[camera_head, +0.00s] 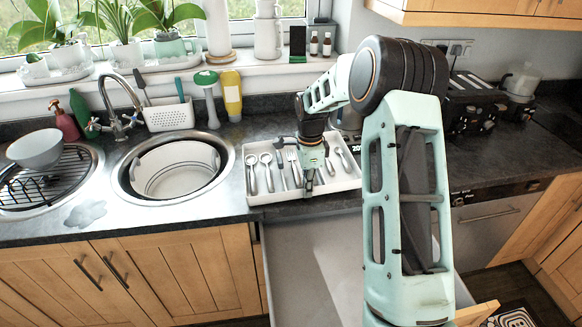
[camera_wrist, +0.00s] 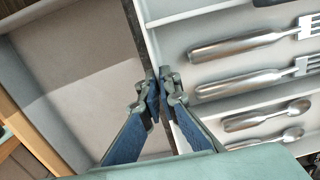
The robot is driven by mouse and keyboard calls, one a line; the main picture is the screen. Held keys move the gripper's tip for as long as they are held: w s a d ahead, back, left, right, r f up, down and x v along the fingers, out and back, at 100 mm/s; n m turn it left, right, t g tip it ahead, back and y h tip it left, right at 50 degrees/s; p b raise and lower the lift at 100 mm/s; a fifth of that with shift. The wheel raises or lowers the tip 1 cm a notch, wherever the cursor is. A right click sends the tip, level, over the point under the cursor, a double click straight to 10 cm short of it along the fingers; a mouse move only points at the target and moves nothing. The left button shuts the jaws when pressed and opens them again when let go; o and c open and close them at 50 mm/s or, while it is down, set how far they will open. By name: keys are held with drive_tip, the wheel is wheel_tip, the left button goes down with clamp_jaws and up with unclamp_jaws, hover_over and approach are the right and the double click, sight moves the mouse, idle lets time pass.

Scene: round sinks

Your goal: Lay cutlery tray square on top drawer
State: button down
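The white cutlery tray (camera_head: 270,198) lies on the dark worktop, its front wall near the counter's front edge. It holds several spoons and forks; its wall and compartments also show in the wrist view (camera_wrist: 208,28). My gripper (camera_head: 309,194) is over the tray's front wall. In the wrist view, my fingers (camera_wrist: 158,90) are nearly together, one on each side of that wall, and look closed on it. The top drawer (camera_head: 300,275) is pulled out below the counter and looks empty; its bare floor also shows in the wrist view (camera_wrist: 85,85). My arm hides its right part.
A round sink (camera_head: 130,185) with a white bowl in it is left of the tray. A toaster (camera_head: 478,105) stands behind my arm at the right. Bottles and a utensil caddy (camera_head: 168,117) line the back. The space above the drawer's left part is free.

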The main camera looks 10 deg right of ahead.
drive_tip(key=shift+r+p, duration=1.4)
drive_tip(key=shift+r, duration=1.5)
